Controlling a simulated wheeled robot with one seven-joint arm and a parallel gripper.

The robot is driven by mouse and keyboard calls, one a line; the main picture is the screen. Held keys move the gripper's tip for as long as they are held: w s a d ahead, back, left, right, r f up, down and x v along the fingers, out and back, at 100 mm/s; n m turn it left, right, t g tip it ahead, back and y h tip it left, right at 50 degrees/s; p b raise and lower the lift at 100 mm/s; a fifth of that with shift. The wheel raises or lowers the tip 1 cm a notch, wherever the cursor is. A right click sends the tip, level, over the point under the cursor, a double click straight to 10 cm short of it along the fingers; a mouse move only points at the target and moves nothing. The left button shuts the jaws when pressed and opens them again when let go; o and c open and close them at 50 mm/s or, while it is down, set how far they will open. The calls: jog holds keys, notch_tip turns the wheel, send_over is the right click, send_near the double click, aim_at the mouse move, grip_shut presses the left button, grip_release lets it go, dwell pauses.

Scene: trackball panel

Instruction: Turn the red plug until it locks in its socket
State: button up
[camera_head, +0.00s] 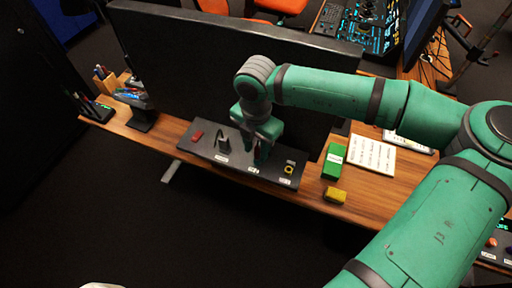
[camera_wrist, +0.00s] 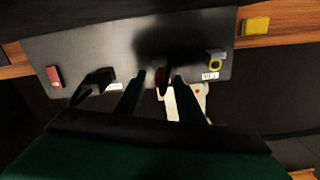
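A dark red plug (camera_wrist: 162,76) stands on the dark grey panel (camera_wrist: 100,45), seen between the fingertips in the wrist view. My gripper (camera_wrist: 160,76) is open, with one finger on each side of the plug and a gap visible on both sides. In the head view my gripper (camera_head: 262,153) points down over the right half of the panel (camera_head: 187,149) and mostly hides the plug. The socket under the plug is hidden, so I cannot tell how the plug is seated.
On the panel are a red block (camera_head: 197,134), a black lever-like part (camera_head: 223,141) and a yellow ring (camera_head: 289,170). A monitor (camera_head: 190,60) stands behind.

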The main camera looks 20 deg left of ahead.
aim_at(256, 147)
jog(key=r, duration=0.9)
jog(key=shift+w+r, duration=0.25)
jog(key=shift+r, duration=0.1)
jog(key=shift+s+r, duration=0.1)
jog(key=shift+r, duration=0.6)
